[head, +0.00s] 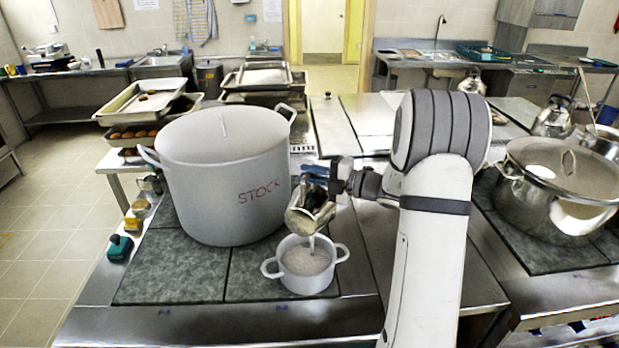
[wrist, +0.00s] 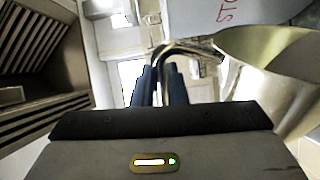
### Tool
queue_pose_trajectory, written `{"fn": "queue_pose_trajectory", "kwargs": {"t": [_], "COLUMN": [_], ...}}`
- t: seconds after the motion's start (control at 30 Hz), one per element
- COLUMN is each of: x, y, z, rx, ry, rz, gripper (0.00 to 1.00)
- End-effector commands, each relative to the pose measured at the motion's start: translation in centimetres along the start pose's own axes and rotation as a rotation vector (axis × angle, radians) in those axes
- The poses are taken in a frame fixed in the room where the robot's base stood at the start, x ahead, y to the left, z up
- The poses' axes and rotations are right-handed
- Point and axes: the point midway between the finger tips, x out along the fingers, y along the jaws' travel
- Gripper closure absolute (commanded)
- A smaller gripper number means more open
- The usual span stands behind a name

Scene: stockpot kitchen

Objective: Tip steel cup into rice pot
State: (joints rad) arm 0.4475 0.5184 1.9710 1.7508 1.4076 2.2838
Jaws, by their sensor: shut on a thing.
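The steel cup (head: 300,221) hangs tilted above the small white pot (head: 272,268), its mouth turned down. A thin pale stream runs from the cup into the pot, which holds whitish contents. My gripper (head: 332,182) is shut on the cup's handle, to the upper right of the pot. In the wrist view, the dark fingers of my gripper (wrist: 160,85) close on the curved handle, and the cup (wrist: 275,55) shows at upper right.
A large grey stockpot (head: 220,185) marked STOCK stands just behind and left of the cup. A lidded steel pot (head: 560,190) stands at right. The dark hob plate (head: 175,270) left of the small pot is clear.

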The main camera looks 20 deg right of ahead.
Motion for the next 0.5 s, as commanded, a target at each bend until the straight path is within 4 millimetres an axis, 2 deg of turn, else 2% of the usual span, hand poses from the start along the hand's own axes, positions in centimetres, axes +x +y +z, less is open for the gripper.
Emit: {"fn": "queue_pose_trajectory", "kwargs": {"t": [0.5], "x": [-0.1], "y": [0.2], "z": [4.5], "rx": [0.234], "ry": [0.005], "rz": [0.002], "gripper": [1.0]}}
